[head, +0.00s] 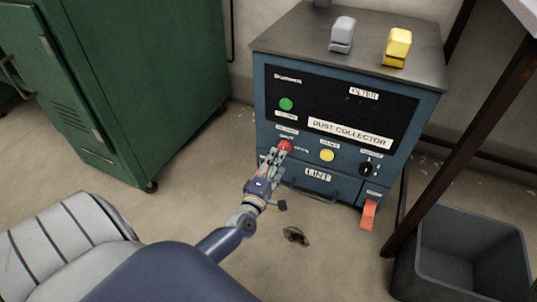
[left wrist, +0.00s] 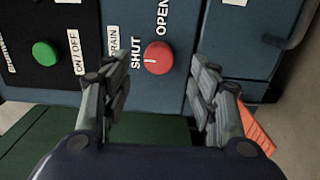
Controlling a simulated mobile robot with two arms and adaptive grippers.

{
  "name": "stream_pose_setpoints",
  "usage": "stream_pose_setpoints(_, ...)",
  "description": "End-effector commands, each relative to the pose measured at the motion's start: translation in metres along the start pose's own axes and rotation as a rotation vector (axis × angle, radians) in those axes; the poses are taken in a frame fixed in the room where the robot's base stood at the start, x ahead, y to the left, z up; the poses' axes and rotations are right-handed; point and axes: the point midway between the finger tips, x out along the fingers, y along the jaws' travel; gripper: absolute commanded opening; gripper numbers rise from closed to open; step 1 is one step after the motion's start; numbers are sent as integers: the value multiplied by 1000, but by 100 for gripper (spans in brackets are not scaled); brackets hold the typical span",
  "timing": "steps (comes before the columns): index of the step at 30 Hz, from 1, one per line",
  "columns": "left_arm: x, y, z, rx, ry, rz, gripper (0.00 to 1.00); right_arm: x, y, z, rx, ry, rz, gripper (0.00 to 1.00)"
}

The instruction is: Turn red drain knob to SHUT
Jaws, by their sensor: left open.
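The red drain knob (head: 285,145) is on the front of the blue dust collector (head: 270,85), below the green button. In the left wrist view the red knob (left wrist: 158,58) sits between the SHUT label (left wrist: 136,52) and the OPEN label (left wrist: 163,18). A short pale line on the knob points left, toward SHUT. My left gripper (head: 275,158) is open at the panel, close to the knob. In the left wrist view its fingers lie on either side of the knob, apart from it. My right gripper is not in view.
A green button (head: 286,104), yellow button (head: 327,155) and black knob (head: 369,169) share the panel. An orange tag (head: 368,214) hangs at lower right. A green cabinet (head: 115,80) stands left, a grey bin (head: 470,250) right. A dark scrap (head: 296,236) lies on the floor.

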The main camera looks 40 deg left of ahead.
Motion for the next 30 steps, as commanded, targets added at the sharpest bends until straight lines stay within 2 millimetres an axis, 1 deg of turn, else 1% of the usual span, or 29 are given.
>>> stream_pose_setpoints(1,-11,0,-1,0,1,-1,55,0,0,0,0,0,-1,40)
stream_pose_setpoints(6,-40,0,0,0,0,-1,55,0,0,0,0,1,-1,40)
stream_pose_setpoints(9,-53,0,0,0,0,0,55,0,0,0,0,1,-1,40)
stream_pose_setpoints(12,-62,0,0,0,1,0,55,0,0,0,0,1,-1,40)
stream_pose_setpoints(18,-67,1,0,0,0,1,55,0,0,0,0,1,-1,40)
stream_pose_setpoints(30,-67,1,0,0,0,1,55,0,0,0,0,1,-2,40)
